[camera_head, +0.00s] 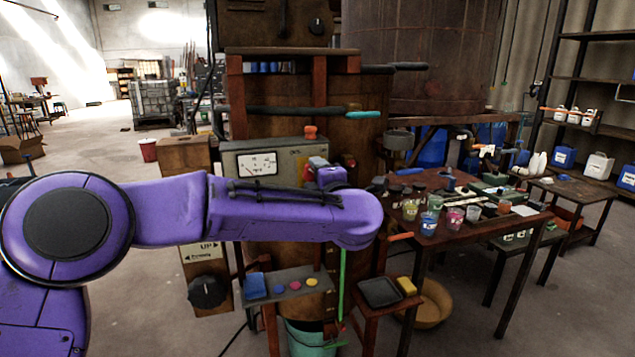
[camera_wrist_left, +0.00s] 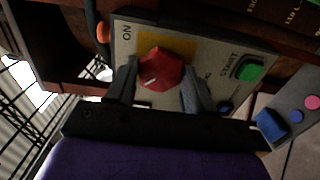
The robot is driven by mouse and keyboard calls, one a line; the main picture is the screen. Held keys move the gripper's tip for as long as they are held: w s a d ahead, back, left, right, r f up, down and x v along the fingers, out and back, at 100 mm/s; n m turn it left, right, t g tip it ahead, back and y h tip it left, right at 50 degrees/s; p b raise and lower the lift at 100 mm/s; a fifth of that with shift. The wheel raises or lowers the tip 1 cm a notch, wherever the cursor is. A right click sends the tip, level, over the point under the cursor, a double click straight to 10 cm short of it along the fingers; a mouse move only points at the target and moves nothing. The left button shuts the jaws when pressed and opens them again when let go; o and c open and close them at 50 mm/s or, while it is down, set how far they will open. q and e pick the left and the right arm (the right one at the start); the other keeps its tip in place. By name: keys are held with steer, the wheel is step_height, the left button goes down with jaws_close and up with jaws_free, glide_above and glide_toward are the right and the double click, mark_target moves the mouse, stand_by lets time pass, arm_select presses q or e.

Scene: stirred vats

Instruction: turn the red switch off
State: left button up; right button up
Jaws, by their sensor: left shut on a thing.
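The red switch (camera_wrist_left: 160,68) is a faceted knob on a yellow plate of the grey control panel (camera_wrist_left: 133,38). In the left wrist view my left gripper (camera_wrist_left: 160,88) has one finger on each side of the knob and is shut on it. A pale mark shows on the knob's lower left. The word ON stands at the panel's upper left. In the head view my purple left arm reaches across to the panel (camera_head: 290,150), and my left gripper (camera_head: 320,172) is partly hidden by its own wrist there. My right gripper is not in view.
A green start button (camera_wrist_left: 249,69) sits right of the switch. An orange knob (camera_head: 310,132) tops the panel. A black dial (camera_head: 207,291) is lower left. A shelf (camera_head: 262,296) with coloured buttons and a green bucket (camera_head: 308,340) stand below. A table with cups (camera_head: 428,223) is right.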

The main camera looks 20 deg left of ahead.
arm_select(q)
steer(key=shift+f, duration=0.1)
stand_by(0.3)
steer(key=o, duration=1)
steer(key=shift+o, duration=0.2)
steer(key=shift+s, duration=0.1)
steer(key=b+v, duration=0.2)
steer(key=v, duration=0.8)
steer(key=shift+d+b, duration=0.2)
steer(key=shift+b, duration=0.1)
steer(key=shift+s+d, duration=0.1)
